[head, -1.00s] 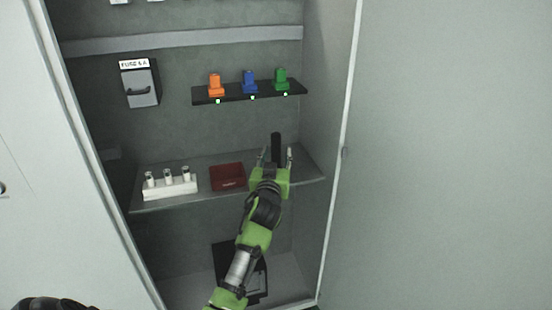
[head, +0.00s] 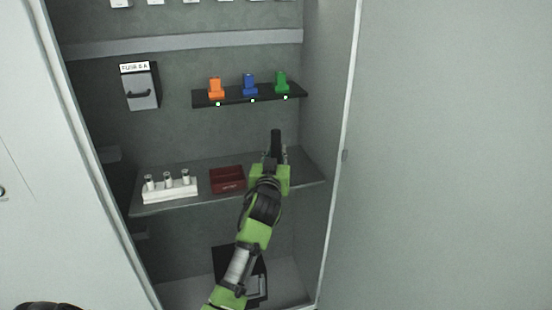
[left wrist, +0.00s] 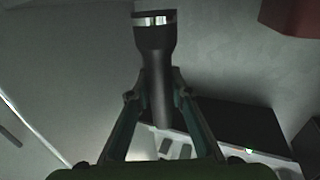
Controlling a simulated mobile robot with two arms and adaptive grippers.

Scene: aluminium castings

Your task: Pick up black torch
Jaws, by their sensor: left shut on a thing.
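The black torch (head: 276,143) stands upright at the right end of the cabinet's middle shelf (head: 205,195). In the left wrist view the torch (left wrist: 156,60) shows its wide silver-rimmed head, with its narrower body between the fingers. My left gripper (head: 274,158) is shut on the torch; its fingertips (left wrist: 157,92) press the body from both sides in the left wrist view. The green gripper body hides the torch's lower part in the head view, so I cannot tell whether it touches the shelf. My right gripper is not in view.
A dark red bin (head: 228,180) stands just left of the gripper, and a white holder with fuses (head: 170,188) farther left. Above, a black ledge (head: 235,97) carries orange, blue and green pieces. The cabinet's right wall (head: 325,100) is close by.

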